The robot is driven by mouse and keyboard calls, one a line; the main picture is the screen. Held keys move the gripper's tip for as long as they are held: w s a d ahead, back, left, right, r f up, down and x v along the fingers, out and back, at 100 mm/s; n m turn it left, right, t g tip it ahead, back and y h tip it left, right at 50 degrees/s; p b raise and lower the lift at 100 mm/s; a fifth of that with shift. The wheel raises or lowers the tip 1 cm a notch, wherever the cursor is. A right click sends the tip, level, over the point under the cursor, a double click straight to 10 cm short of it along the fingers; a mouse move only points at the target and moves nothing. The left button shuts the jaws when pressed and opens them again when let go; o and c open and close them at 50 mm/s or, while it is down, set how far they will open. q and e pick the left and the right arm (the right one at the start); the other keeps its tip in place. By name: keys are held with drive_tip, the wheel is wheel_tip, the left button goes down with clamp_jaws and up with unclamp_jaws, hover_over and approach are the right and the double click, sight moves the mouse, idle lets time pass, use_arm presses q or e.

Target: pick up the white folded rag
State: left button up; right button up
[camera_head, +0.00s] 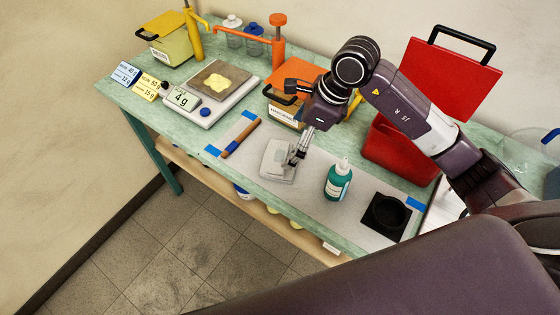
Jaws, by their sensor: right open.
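The white folded rag (274,167) lies flat on the grey mat on the green table, near the middle of the view. My right gripper (293,162) points down at the rag's right side, with its fingertips over or at the rag. The gripper is open, and its fingers hide part of the rag. I cannot tell whether the fingertips touch the cloth. My left gripper is not in view.
A teal bottle (338,180) stands right of the rag, with a black square holder (386,217) beyond it. A brown-handled tool (241,138) lies left. A scale (210,101), orange box (284,108) and open red case (398,153) stand farther back.

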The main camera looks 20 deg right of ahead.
sight(281, 156)
drive_tip(key=x, duration=0.2)
drive_tip(key=p+x, duration=0.1)
drive_tip(key=x, duration=0.1)
drive_tip(key=p+x, duration=0.1)
drive_tip(key=x, duration=0.1)
drive_tip(key=shift+s+a+f, duration=0.15)
drive_tip(key=shift+s+f, duration=0.05)
drive_tip(key=shift+f, duration=0.05)
drive_tip(key=shift+w+a+f, duration=0.1)
drive_tip(key=shift+f, duration=0.25)
drive_tip(key=shift+c, duration=0.4)
drive_tip(key=c, duration=1.1)
drive_tip(key=shift+r, duration=0.15)
wheel_tip(281, 156, up, 20)
drive_tip(key=b, duration=0.3)
